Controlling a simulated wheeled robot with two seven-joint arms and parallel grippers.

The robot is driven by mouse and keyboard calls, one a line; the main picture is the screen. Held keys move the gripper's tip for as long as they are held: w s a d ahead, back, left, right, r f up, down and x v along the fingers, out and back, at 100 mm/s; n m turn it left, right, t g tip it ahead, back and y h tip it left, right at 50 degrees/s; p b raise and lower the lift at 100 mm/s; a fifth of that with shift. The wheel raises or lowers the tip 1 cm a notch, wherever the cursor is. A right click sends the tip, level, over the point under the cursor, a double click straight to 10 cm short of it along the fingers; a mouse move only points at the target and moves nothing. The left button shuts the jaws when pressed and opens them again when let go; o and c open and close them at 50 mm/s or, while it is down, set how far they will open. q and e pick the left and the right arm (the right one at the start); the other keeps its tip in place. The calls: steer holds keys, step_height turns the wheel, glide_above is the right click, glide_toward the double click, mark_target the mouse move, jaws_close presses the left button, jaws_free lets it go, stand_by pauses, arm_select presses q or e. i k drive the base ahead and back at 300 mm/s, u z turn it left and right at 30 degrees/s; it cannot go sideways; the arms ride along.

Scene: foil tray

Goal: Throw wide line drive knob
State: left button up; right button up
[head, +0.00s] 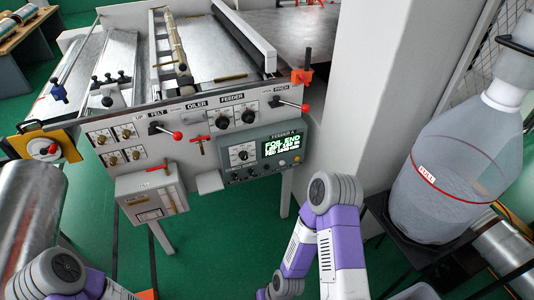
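A grey control panel on the machine carries labelled controls. Two round black knobs, the left one (222,122) and the right one (249,116), sit under the FEEDER label. A smaller black knob (243,155) is on the grey FEEDER A box (266,171), beside its lit green-text screen (281,147). I cannot read which knob is the line drive knob. Only purple and grey links of my arms show, at the bottom left and bottom centre; both grippers are out of view.
A white box (152,196) with a red-tipped handle hangs below the panel. A large clear bottle (440,175) stands on a black stand at right. A pale column (362,90) rises right of the panel. Green floor (215,250) is open below the panel.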

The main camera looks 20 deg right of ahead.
mark_target(235, 176)
steer(key=u, duration=0.05)
steer(key=i, duration=0.85)
steer(key=z, duration=0.1)
